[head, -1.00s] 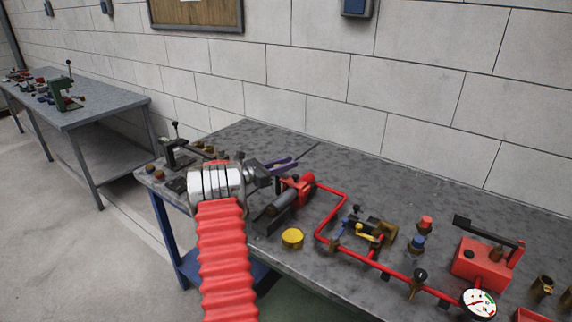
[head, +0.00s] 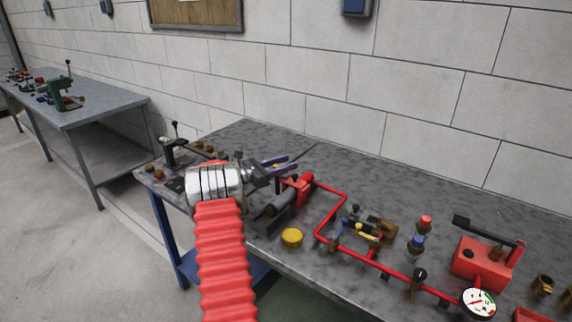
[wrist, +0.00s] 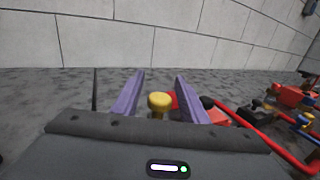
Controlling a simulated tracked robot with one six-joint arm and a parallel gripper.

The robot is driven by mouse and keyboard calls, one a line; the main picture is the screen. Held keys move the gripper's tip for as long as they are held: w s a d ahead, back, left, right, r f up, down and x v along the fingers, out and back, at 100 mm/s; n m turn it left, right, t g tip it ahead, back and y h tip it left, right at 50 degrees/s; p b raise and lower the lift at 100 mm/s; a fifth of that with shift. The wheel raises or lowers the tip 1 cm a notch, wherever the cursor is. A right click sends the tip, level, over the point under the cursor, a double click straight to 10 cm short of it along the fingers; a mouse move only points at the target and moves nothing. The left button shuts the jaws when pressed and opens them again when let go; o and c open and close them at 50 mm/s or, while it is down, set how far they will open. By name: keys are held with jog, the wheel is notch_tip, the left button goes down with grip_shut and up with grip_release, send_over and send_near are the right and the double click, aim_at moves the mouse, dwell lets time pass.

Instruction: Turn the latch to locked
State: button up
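My gripper (head: 286,164) is over the left part of the near bench, beside the red pump end. Its two purple fingers are apart in the wrist view (wrist: 158,92). A yellow round knob on a short stem (wrist: 160,102) shows between the fingers, with a gap on either side. I cannot tell for certain whether this knob belongs to the latch, and no locked marking is readable. In the head view my wrist and fingers hide this spot.
A red pipe (head: 333,222) runs along the bench to a pressure gauge (head: 479,302). A yellow cap (head: 292,238), a valve block (head: 383,232) and a red hand pump (head: 482,262) stand nearby. The back of the bench (head: 400,180) is clear.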

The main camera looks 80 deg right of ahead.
jog(key=v, duration=1.3)
jog(key=shift+a, duration=0.2)
jog(key=shift+w, duration=0.15)
jog(key=w+a+r+m+t+y, duration=0.1)
jog(key=w+a+r+m+t, duration=0.2)
jog(key=a, duration=0.7)
jog(key=w+a+r+t+y, duration=0.1)
jog(key=w+a+r+t, duration=0.3)
jog(key=a, duration=0.7)
jog(key=w+a+r+m+t+y, duration=0.2)
jog(key=w+a+r, duration=0.15)
jog(key=a, duration=0.65)
jog(key=s+a+m+t+y, duration=0.1)
jog(key=a+t+y, duration=0.3)
jog(key=a, duration=1.5)
jog(key=s+a+m+t+y, duration=0.2)
jog(key=s+a+t+y, duration=0.2)
jog(key=a, duration=1.6)
jog(key=shift+s+f+m+t, duration=0.15)
jog(key=shift+f+m+t, duration=0.2)
jog(key=shift+t, duration=0.55)
jog(key=shift+a, duration=0.1)
